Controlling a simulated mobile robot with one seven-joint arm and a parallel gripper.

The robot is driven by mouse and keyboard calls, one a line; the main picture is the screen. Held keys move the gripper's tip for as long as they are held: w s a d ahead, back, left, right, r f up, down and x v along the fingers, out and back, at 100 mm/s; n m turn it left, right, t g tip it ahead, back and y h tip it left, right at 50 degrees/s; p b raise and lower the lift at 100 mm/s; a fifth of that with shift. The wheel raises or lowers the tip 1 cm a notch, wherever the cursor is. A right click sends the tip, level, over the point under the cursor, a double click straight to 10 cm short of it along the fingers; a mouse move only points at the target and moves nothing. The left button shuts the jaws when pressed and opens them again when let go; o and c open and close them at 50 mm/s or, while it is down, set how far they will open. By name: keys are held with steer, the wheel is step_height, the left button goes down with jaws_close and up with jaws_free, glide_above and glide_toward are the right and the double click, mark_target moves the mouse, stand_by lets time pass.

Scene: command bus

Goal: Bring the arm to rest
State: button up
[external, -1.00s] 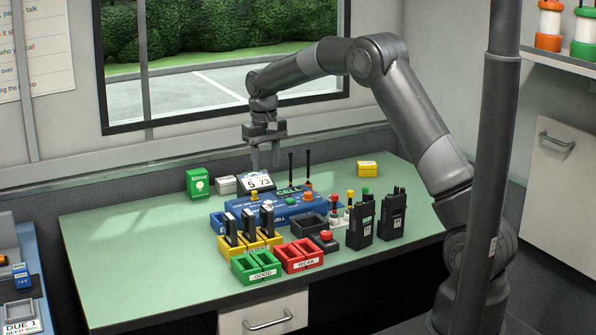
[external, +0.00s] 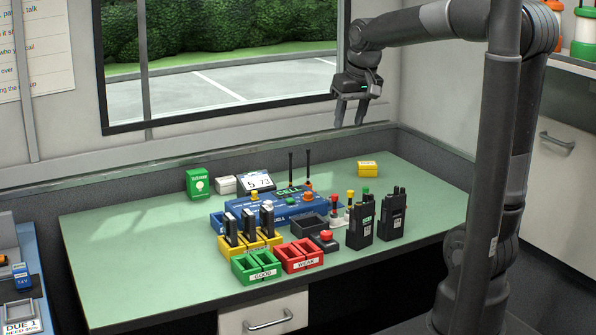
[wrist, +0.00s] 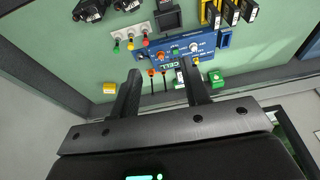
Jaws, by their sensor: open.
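My gripper (external: 349,112) hangs high above the back right of the green table, in front of the wall beside the window. Its two fingers point down and stand apart with nothing between them. My arm reaches over from the right, bent at the elbow. In the wrist view my gripper (wrist: 160,85) also shows open and empty, with the table well below its fingertips.
The green table (external: 130,265) bears a blue cell tester (external: 285,205), yellow holders with black packs (external: 250,240), a green tray (external: 256,268), a red tray (external: 299,257), two radios (external: 377,217) and a yellow box (external: 368,169). The air around my gripper is clear.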

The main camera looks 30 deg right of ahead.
steer(key=s+d+f+t, duration=0.1)
steer(key=s, duration=0.8)
steer(key=s+d+f+t, duration=0.1)
steer(key=s+d+f, duration=0.1)
steer(key=s, duration=0.6)
steer(key=shift+s+d+f, duration=0.15)
steer(key=shift+s+d, duration=0.15)
steer(key=shift+s, duration=0.1)
